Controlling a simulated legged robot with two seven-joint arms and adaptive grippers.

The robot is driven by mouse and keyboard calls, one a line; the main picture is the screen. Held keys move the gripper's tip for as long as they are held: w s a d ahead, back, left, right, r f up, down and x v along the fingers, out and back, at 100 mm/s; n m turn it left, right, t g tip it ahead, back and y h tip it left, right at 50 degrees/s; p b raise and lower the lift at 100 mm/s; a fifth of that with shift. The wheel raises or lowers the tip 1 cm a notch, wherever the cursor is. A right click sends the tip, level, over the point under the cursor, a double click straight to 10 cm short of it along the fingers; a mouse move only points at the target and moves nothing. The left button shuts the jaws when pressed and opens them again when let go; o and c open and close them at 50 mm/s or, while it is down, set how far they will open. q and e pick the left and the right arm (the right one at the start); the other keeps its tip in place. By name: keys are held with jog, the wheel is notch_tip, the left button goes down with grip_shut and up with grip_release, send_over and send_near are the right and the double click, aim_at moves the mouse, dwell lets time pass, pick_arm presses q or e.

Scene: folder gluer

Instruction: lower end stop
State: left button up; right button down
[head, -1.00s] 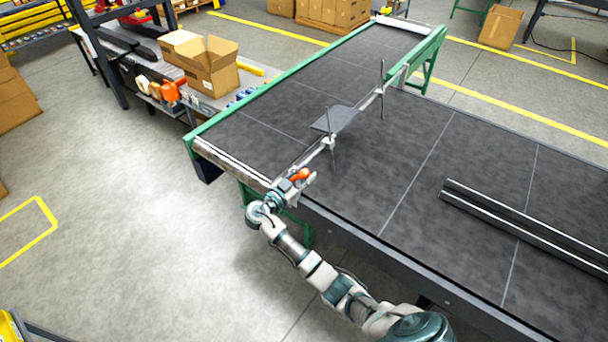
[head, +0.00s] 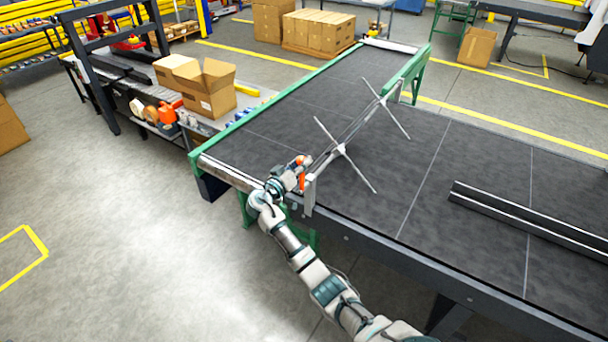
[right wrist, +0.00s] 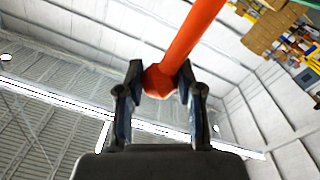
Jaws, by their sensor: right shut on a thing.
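The end stop (head: 343,149) is a light grey bar across the dark conveyor belt (head: 415,170), with two thin rods crossing it. The rods are tilted, and no broad plate face shows. An orange handle (head: 302,174) sits at the bar's near end, beside an upright grey bracket (head: 310,195). My right gripper (head: 300,168) is at this handle. In the right wrist view, the right gripper (right wrist: 161,85) is shut on the orange handle (right wrist: 192,42), which runs up and right from between the fingers. My left gripper is not in view.
Two dark rails (head: 530,220) with light edges lie on the belt at right. A green frame (head: 415,75) borders the far side. An open cardboard box (head: 208,92) stands on the side table at left. The floor (head: 120,235) at left is clear.

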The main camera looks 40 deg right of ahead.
jog(key=shift+w+a+f+n+b, duration=0.1)
jog(key=shift+w+f+n+b, duration=0.1)
jog(key=shift+w+n+b, duration=0.25)
jog(key=shift+w+a+f+n+b, duration=0.1)
jog(key=shift+w+f+n+b, duration=0.15)
jog(key=shift+w+n, duration=0.3)
pick_arm(q)
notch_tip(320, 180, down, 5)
jog(key=b, duration=0.3)
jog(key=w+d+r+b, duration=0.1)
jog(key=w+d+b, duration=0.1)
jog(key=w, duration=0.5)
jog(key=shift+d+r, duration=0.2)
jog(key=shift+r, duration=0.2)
pick_arm(e)
jog(key=w+a+f+n, duration=0.2)
jog(key=w+n, duration=0.4)
jog(key=shift+a+n, duration=0.15)
jog(key=shift+n, duration=0.25)
jog(key=shift+f, duration=0.1)
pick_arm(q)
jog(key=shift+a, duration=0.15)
